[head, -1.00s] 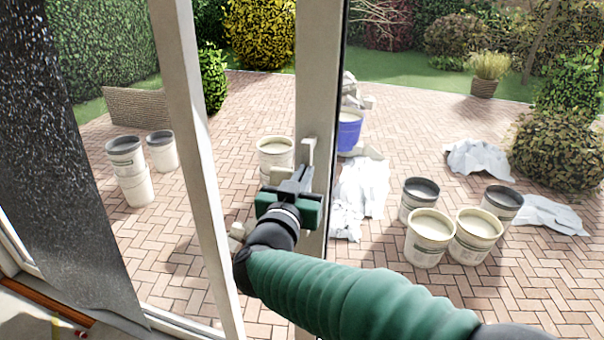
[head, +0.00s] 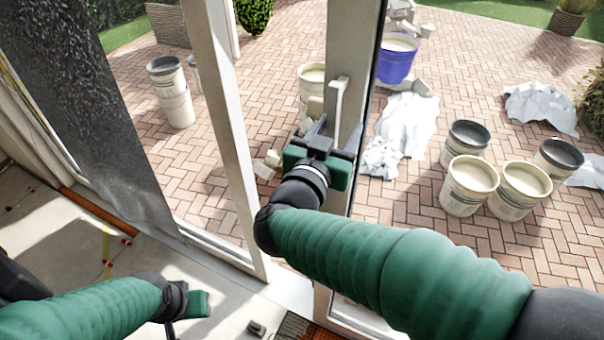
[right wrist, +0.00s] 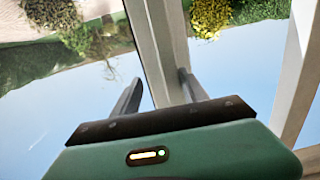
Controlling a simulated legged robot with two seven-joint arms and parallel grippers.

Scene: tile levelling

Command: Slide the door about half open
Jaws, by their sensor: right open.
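The sliding door shows in the head view as a pale upright frame member (head: 356,60) with a dark edge and a pale handle (head: 340,88) on it. A gap separates it from the pale post (head: 220,110) to its left. My right gripper (head: 338,126) is open at the door's upright, just below the handle's upper part. In the right wrist view its two fingers (right wrist: 160,92) stand apart with a pale upright behind and between them; contact cannot be told. My left gripper (head: 196,303) is low at the left, away from the door; its fingers are mostly hidden.
Outside on brick paving stand several buckets (head: 468,185), a blue tub (head: 397,60) and crumpled white sheets (head: 405,125). Inside, a dark textured panel (head: 85,100) hangs at the left. The floor (head: 60,225) below has a yellow strip and small red pieces.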

